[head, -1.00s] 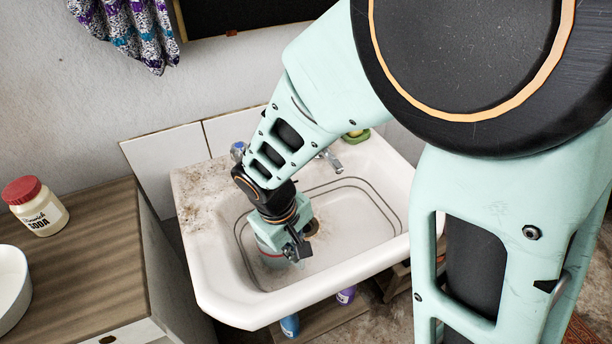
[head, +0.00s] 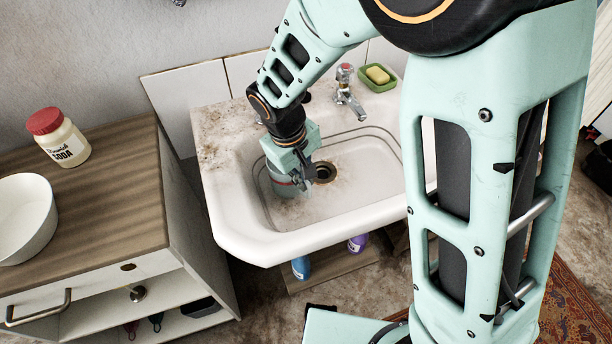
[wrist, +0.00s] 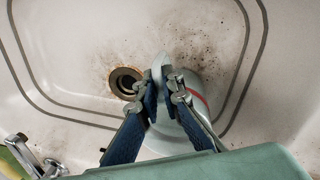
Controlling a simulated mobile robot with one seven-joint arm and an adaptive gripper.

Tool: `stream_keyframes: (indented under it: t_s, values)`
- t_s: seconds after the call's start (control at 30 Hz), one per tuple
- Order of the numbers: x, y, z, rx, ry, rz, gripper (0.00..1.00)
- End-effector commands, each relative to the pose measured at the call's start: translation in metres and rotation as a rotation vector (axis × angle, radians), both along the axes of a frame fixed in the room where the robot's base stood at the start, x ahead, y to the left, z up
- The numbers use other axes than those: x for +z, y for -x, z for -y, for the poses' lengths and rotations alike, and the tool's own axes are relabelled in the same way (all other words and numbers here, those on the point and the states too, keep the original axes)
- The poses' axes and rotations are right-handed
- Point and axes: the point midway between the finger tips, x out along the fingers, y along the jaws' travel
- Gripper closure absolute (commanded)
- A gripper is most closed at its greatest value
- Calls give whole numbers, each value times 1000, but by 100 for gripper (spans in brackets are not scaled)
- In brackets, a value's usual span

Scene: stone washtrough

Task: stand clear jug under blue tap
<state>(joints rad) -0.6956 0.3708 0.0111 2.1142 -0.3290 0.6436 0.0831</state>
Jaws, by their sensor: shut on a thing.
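The clear jug (head: 284,190), with a red band, is in the left part of the white sink basin (head: 240,210). In the wrist view the jug (wrist: 190,112) is partly hidden behind my fingers. My gripper (head: 303,180) is shut on the jug; in the wrist view the two fingers (wrist: 163,82) close around its handle. The jug is left of the drain in the head view. I cannot tell whether its base touches the basin. The blue tap is hidden behind my arm in the head view.
A red-marked tap (head: 347,92) and a green soap dish (head: 378,78) stand at the sink's back. The drain (head: 325,172) is open. A wooden cabinet at left carries a soda jar (head: 58,138) and white bowl (head: 25,218). Bottles (head: 300,267) stand below the sink.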

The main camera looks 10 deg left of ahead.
Motion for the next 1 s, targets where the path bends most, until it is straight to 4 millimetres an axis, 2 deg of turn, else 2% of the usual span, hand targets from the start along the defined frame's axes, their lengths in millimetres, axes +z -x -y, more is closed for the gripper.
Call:
stream_keyframes:
  t_s: [0.83,0.87,1.0]
  values:
    - [-4,0,0,0,-1,1,100]
    - [-4,0,0,0,-1,1,92]
    - [-4,0,0,0,-1,1,76]
